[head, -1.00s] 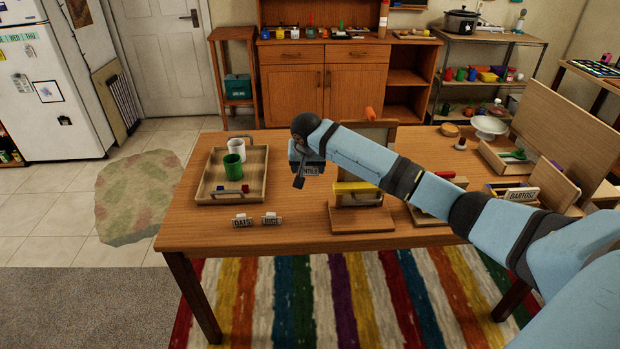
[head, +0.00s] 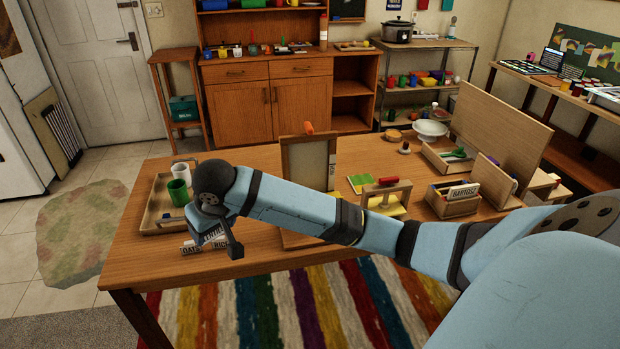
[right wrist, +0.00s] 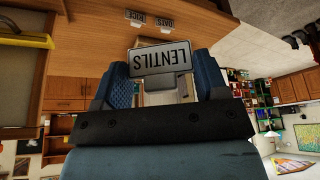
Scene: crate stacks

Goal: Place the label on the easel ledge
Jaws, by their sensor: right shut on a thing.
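My right gripper (head: 215,238) is shut on the LENTILS label (right wrist: 160,60), a small grey-framed plate with dark letters. In the right wrist view the label is upside down between the two blue fingers. In the head view, my forearm and wrist hide most of it. The wooden easel (head: 289,165), with a pale panel and an orange knob on top, stands on the table right of the gripper. My arm crosses in front of its lower part, so its ledge is largely hidden. My left gripper is not in view.
OATS (head: 191,249) and RICE (head: 221,247) labels stand near the table's front-left edge, close to the gripper in the picture. A wooden tray (head: 150,218) with two cups is behind.

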